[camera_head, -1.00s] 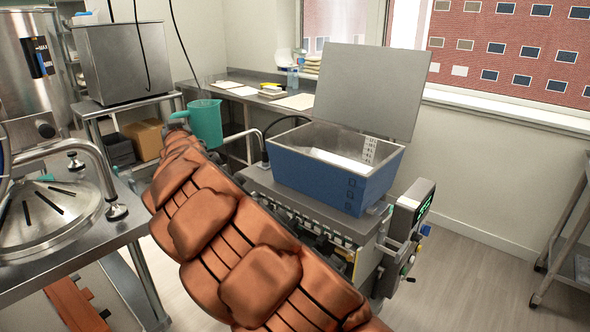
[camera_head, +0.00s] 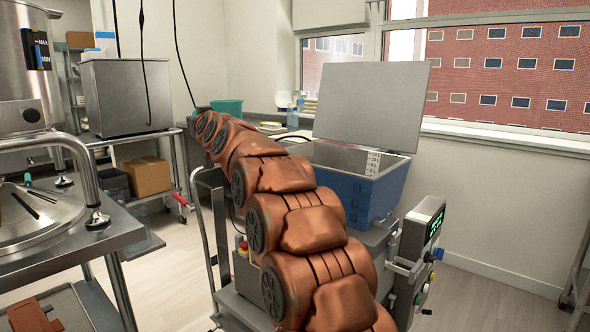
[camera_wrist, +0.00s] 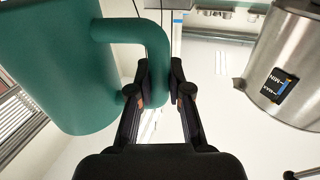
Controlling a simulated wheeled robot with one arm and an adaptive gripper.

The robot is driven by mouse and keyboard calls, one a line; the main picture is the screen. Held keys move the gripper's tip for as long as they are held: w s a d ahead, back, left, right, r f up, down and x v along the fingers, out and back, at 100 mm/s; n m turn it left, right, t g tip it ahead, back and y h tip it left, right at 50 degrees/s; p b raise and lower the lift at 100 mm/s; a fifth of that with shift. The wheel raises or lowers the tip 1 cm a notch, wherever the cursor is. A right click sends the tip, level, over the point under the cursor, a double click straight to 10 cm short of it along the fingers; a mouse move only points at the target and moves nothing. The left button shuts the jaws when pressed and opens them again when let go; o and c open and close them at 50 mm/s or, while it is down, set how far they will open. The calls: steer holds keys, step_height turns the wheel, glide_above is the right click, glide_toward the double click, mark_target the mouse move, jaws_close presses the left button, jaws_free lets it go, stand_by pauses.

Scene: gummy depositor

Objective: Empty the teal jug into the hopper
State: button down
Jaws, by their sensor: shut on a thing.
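The teal jug (camera_wrist: 60,65) fills the left of the wrist view, with its handle running to the middle. My gripper (camera_wrist: 160,88) is shut on the jug's handle. In the head view only the upper part of the jug (camera_head: 228,106) shows, behind my arm, and my gripper is hidden there. The hopper (camera_head: 372,188) is a blue open-topped box with a steel inside and a raised grey lid (camera_head: 370,105). The jug is held to the left of the hopper, apart from it. The jug's contents are not visible.
The hopper sits on a machine with a control panel (camera_head: 422,235) at its right. A steel kettle (camera_head: 25,70) and a steel table (camera_head: 75,235) stand at the left. A bench with papers runs along the back wall. Floor shows clear at the right.

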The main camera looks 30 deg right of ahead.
steer(key=s+d+f+y+b, duration=0.1)
steer(key=s+d+f+b, duration=0.1)
steer(key=s+d+b, duration=0.7)
steer(key=s+d+f+n+y+b, duration=0.1)
steer(key=s+d+f+b, duration=0.2)
steer(key=s+d+b, duration=0.7)
steer(key=shift+d+f+b, duration=0.3)
steer(key=shift+f+b, duration=0.05)
steer(key=shift+b, duration=0.9)
steer(key=shift+w+d+r+m+p, duration=0.15)
steer(key=shift+d+r+m+p, duration=0.45)
steer(key=shift+p, duration=0.8)
steer(key=shift+w+d+r+m+p, duration=0.1)
steer(key=shift+d+r+m+p, duration=0.3)
steer(key=shift+r+p, duration=0.7)
steer(key=shift+w+d+f+p, duration=0.15)
steer(key=shift+d+p, duration=0.1)
steer(key=shift+p, duration=0.6)
steer(key=shift+d+r+m+p, duration=0.2)
steer(key=shift+r+m+p, duration=0.15)
steer(key=shift+p, duration=0.3)
steer(key=shift+w+d+r+m+g+p, duration=0.1)
steer(key=shift+d+r+m+g+p, duration=0.4)
steer(key=shift+p, duration=1.35)
steer(key=shift+d+r+m, duration=0.1)
steer(key=shift+d+m, duration=0.15)
steer(key=shift+d, duration=0.05)
steer(key=shift+w+d+r+p, duration=0.1)
steer(key=shift+d+r+p, duration=0.25)
steer(key=shift+p, duration=0.55)
